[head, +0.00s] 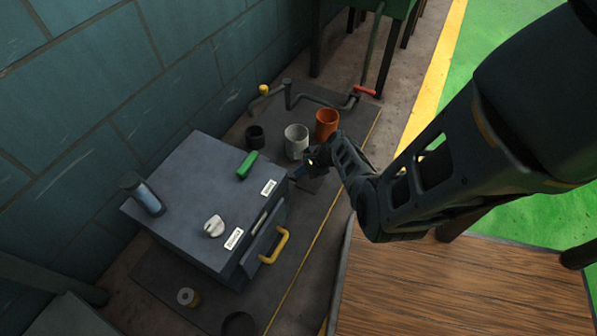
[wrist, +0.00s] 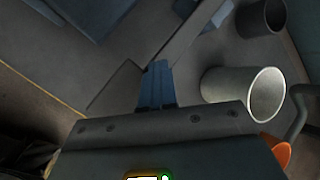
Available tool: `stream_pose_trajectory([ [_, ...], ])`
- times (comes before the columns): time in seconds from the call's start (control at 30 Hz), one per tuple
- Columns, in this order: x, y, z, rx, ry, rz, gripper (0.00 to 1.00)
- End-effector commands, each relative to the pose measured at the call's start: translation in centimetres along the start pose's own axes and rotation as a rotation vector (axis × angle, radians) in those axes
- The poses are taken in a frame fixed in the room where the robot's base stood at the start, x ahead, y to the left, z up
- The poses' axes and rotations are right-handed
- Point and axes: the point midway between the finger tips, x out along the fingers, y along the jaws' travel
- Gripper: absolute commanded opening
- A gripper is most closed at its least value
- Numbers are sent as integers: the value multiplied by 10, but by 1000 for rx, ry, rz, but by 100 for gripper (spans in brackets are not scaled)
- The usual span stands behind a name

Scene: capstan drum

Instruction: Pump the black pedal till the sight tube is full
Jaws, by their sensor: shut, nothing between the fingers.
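My gripper (head: 301,172) is shut and empty, low beside the right end of the dark grey box (head: 185,180). Its blue fingers show pressed together in the wrist view (wrist: 158,66). A flat dark plate (wrist: 115,88), which may be the black pedal, lies close to the left of the fingertips in the wrist view. I cannot tell whether they touch it. In the head view my gripper partly hides that spot. A blue-bodied tube with a dark cap (head: 144,195), apparently the sight tube, stands at the box's left corner. Its level is not readable.
The box carries a green handle (head: 246,165), a white knob (head: 214,226) and a yellow handle (head: 274,247). A black cup (head: 255,137), a white cup (head: 296,141) and an orange cup (head: 327,123) stand behind my gripper. A bent pipe (head: 290,97) runs beyond them.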

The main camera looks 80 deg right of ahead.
Motion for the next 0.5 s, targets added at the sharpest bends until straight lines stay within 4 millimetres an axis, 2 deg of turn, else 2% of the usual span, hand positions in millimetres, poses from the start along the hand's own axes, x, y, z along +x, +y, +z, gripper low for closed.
stream_pose_trajectory([
  [0.5,4,7,-5,4,4,5,0],
])
